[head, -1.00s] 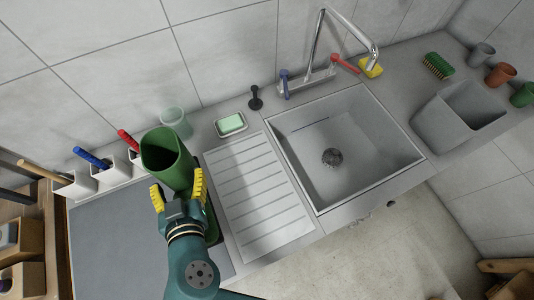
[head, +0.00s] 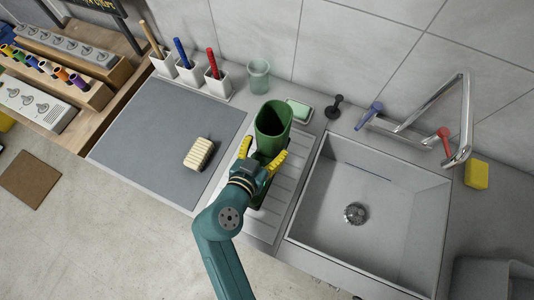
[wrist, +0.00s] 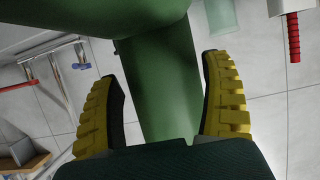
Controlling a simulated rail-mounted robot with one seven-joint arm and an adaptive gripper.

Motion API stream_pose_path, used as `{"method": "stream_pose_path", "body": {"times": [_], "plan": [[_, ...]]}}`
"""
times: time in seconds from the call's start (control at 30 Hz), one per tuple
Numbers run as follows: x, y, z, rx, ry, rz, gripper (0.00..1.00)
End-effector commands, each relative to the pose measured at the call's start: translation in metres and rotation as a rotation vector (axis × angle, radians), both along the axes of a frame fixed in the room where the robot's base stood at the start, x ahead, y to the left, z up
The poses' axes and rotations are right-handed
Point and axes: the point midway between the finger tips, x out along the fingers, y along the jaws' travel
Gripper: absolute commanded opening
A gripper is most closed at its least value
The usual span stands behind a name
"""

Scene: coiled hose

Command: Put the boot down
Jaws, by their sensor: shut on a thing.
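My gripper and wrist partly hide the boot's lower part. I cannot tell whether the sole touches the drainboard.
The sink (head: 372,195) lies right of the drainboard. A grey mat (head: 150,130) with a bristle brush (head: 199,153) lies left. Behind are a soap dish (head: 299,112), a translucent cup (head: 258,76), a black stopper (head: 335,106) and white holders with handled tools (head: 217,82). Most of the mat is clear.

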Motion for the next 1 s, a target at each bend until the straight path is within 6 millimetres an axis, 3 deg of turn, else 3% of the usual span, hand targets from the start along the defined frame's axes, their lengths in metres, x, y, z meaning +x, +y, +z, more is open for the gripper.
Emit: {"method": "stream_pose_path", "body": {"times": [0.27,0.6,0.63,0.7,1.0], "plan": [[0.001,0.0,-0.037,-0.001,-0.004,0.0,0.42],[0.001,0.0,-0.041,0.001,-0.006,0.0,0.42],[0.0,0.0,-0.041,0.001,-0.003,-0.001,0.86],[0.0,0.0,-0.041,0.001,-0.003,-0.001,1.0],[0.0,0.0,-0.036,0.0,-0.002,0.0,1.0]]}}
